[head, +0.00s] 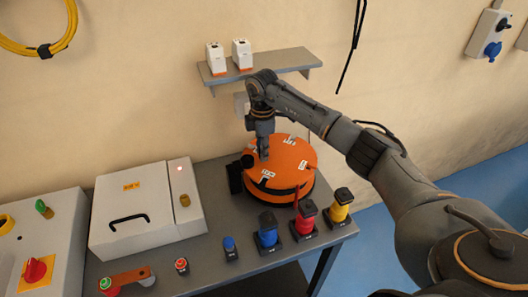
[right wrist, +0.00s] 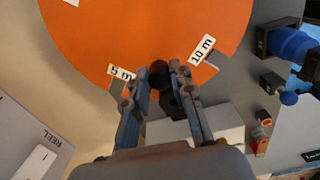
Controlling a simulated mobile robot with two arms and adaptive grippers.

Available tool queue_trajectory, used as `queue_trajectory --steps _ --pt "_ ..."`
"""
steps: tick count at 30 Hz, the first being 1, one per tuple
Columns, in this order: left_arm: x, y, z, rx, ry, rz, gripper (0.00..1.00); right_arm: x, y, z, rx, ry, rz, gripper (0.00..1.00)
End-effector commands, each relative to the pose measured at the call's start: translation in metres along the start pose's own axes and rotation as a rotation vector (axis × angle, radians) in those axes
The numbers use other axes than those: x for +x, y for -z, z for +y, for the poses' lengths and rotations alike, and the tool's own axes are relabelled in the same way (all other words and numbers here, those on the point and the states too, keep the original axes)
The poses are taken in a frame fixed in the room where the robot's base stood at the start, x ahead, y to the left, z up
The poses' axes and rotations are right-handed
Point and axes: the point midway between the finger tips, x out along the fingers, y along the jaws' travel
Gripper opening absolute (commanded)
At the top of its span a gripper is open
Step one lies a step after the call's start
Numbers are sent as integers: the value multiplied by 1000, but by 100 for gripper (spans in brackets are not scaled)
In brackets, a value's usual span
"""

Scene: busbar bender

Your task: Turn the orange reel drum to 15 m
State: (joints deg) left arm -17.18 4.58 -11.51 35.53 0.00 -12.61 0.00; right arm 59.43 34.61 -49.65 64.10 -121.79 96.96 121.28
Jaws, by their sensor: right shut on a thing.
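The orange reel drum (head: 283,160) lies flat on the grey table, with white length labels on its top. In the right wrist view the drum (right wrist: 130,30) shows a 5 m label (right wrist: 121,73) and a 10 m label (right wrist: 201,49), either side of my fingers. My right gripper (head: 263,157) reaches down over the drum's left part. In the right wrist view its fingers (right wrist: 161,78) are closed around a round black knob (right wrist: 159,72) near the drum's edge. The fingers partly hide the knob. My left gripper is not in view.
Blue (head: 267,232), red (head: 305,218) and yellow (head: 340,206) connectors stand along the table's front right. A white box with a black handle (head: 130,215) stands left of the drum. A shelf (head: 285,63) with two white devices hangs on the wall above.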

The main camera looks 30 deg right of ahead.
Motion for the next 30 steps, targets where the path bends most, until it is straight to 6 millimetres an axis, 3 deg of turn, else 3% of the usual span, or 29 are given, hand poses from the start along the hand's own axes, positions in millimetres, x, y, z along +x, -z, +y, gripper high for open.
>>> queue_trajectory --steps 20,21,24,30 --pt "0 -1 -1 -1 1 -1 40 -2 -1 6 70 -6 -2 0" --pt "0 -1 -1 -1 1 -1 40 -2 -1 6 70 -6 -2 26" --pt "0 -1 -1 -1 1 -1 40 -2 -1 5 70 -5 -2 46" --pt "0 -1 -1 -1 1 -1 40 -1 -1 5 69 -3 -1 47"
